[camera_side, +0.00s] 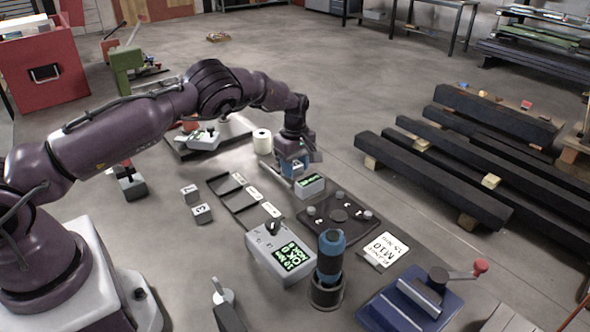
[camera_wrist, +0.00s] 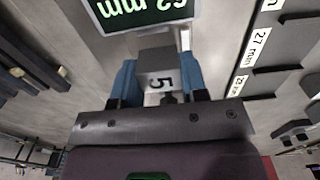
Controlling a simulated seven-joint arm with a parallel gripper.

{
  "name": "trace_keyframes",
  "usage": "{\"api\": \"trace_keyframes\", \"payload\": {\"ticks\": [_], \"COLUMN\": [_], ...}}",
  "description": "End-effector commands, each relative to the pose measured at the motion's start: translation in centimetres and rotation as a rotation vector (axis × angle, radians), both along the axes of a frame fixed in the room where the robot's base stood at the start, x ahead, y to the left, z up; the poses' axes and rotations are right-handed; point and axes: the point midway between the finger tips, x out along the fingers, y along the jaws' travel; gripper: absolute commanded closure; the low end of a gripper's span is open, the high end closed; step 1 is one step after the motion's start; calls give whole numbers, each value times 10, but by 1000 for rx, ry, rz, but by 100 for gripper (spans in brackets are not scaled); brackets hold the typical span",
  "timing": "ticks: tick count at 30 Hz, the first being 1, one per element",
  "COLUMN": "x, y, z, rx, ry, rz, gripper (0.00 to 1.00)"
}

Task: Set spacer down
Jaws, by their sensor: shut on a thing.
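My gripper (camera_side: 293,170) is low beside a small box with a green display (camera_side: 310,186). In the wrist view its two blue fingers (camera_wrist: 160,82) are shut on a grey block-shaped spacer marked 5 (camera_wrist: 158,72). The box's display (camera_wrist: 140,10) shows just beyond the spacer, its figures upside down and partly cut off. I cannot tell whether the spacer touches the box or the surface under it. A dark rack with size labels (camera_side: 230,185) lies left of the gripper; its 27 mm label (camera_wrist: 256,48) is in the wrist view.
Two small grey blocks (camera_side: 202,214) stand left of the rack. A larger display box (camera_side: 280,256), a blue-topped cylinder (camera_side: 330,258), a dark plate with round pieces (camera_side: 338,215) and a blue vise (camera_side: 410,305) stand in front. A white roll (camera_side: 262,141) stands behind. Dark beams (camera_side: 435,175) lie right.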

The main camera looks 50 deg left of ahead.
Motion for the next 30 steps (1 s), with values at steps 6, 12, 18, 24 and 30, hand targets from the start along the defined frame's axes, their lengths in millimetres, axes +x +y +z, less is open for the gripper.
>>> {"api": "trace_keyframes", "payload": {"ticks": [6,12,18,24,30], "x": [0,0,0,0,1], "y": [0,0,0,0,0], "z": [-14,-16,-17,-17,-3], "rx": [1,1,1,1,1], "ry": [-2,-1,-1,-1,-5], "rz": [-1,-1,-1,-1,-1], "gripper": [85,85,34,34,34]}}
